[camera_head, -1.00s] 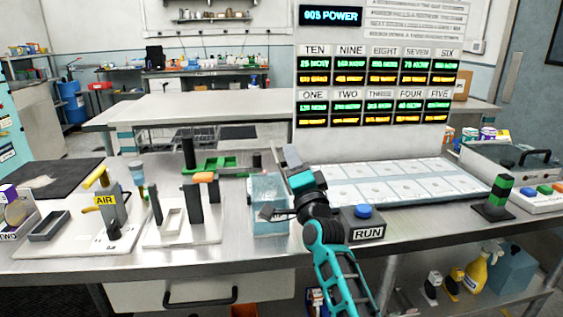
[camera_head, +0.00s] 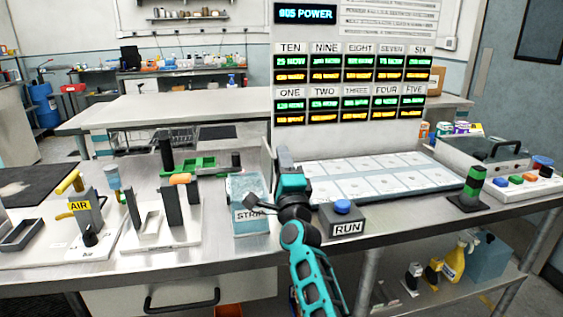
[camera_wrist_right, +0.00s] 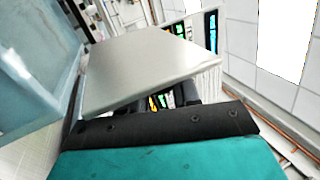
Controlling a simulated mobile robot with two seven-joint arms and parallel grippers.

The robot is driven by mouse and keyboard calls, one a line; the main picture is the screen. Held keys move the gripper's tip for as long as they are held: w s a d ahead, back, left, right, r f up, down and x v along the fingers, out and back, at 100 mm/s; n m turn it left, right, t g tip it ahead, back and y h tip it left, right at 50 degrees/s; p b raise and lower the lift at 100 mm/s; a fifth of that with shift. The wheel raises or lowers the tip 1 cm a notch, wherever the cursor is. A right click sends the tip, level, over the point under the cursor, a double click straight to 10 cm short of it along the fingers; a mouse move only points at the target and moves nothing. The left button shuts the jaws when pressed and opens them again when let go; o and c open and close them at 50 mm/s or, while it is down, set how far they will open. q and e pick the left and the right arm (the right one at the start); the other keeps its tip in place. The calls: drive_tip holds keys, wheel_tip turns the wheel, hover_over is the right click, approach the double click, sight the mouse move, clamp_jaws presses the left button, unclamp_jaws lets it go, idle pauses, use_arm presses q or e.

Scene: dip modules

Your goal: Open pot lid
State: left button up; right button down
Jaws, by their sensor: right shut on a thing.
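A translucent light-blue pot (camera_head: 249,187) labelled STRIP stands on the bench left of my right gripper (camera_head: 277,184). Its pale blue wall also shows at the left of the right wrist view (camera_wrist_right: 30,60). In that view a flat grey plate (camera_wrist_right: 140,65), which looks like the pot lid, lies at the fingers of my right gripper, beside the pot wall. My right gripper is shut on it. In the head view I cannot clearly make out the lid or whether it touches the pot. My left gripper is not in view.
A RUN button box (camera_head: 347,220) stands just right of my right arm. A white panelled tray (camera_head: 375,180) lies behind it. A green-and-black post (camera_head: 471,189) stands farther right. An AIR fixture (camera_head: 82,208) and a white-based fixture (camera_head: 160,236) are left of the pot.

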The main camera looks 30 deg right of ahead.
drive_tip(key=c, duration=0.9)
unclamp_jaws()
drive_tip(key=shift+f, duration=0.1)
